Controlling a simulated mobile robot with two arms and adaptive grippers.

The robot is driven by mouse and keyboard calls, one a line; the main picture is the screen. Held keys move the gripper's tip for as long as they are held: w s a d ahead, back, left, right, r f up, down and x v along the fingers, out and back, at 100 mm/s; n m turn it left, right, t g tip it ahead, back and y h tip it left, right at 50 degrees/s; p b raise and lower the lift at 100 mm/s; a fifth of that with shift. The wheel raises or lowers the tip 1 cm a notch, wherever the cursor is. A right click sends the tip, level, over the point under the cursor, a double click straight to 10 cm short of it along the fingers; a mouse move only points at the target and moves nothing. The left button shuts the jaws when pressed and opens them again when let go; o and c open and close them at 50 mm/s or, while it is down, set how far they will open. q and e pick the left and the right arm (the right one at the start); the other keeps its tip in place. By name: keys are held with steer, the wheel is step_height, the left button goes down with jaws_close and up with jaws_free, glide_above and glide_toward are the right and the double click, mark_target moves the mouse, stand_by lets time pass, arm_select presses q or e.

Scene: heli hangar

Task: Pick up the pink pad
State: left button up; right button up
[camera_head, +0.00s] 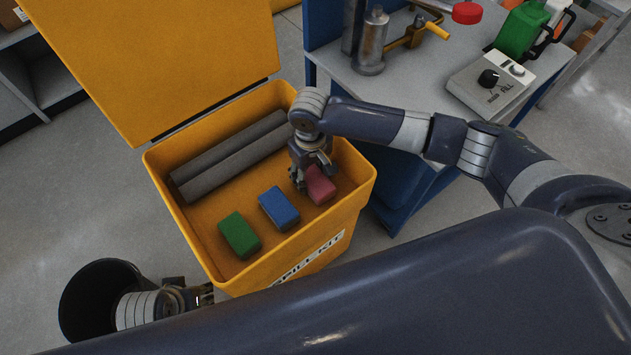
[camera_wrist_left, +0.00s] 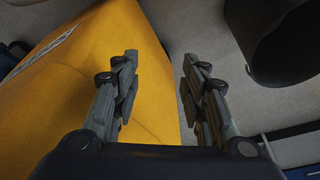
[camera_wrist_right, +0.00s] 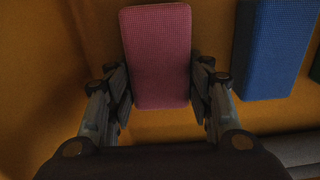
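The pink pad (camera_head: 320,186) lies in the yellow spill kit bin (camera_head: 362,196), at the right end of a row of pads. My right gripper (camera_head: 312,178) is down in the bin at the pad. In the right wrist view the pink pad (camera_wrist_right: 158,58) sits between the two fingers of the right gripper (camera_wrist_right: 160,92), one on each side. The fingers look close to its sides; whether they touch it I cannot tell. My left gripper (camera_wrist_left: 158,85) is open and empty beside the outside of the bin; in the head view it is mostly hidden.
A blue pad (camera_head: 279,208) and a green pad (camera_head: 239,235) lie left of the pink one. Grey rolls (camera_head: 230,157) lie behind them. The bin's lid (camera_head: 165,55) stands open. A black bucket (camera_head: 82,300) is near my left gripper. A workbench (camera_head: 410,72) stands right of the bin.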

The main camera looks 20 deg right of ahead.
mark_target(311, 174)
steer(key=shift+r, duration=0.1)
steer(key=shift+r, duration=0.2)
step_height(311, 174, up, 8)
steer(key=p, duration=0.2)
steer(key=shift+p, duration=0.35)
arm_select(q)
step_height(311, 174, down, 10)
steer(key=s, duration=0.1)
steer(key=shift+f+g, duration=0.25)
steer(key=shift+g, duration=0.05)
arm_select(e)
steer(key=shift+r, duration=0.7)
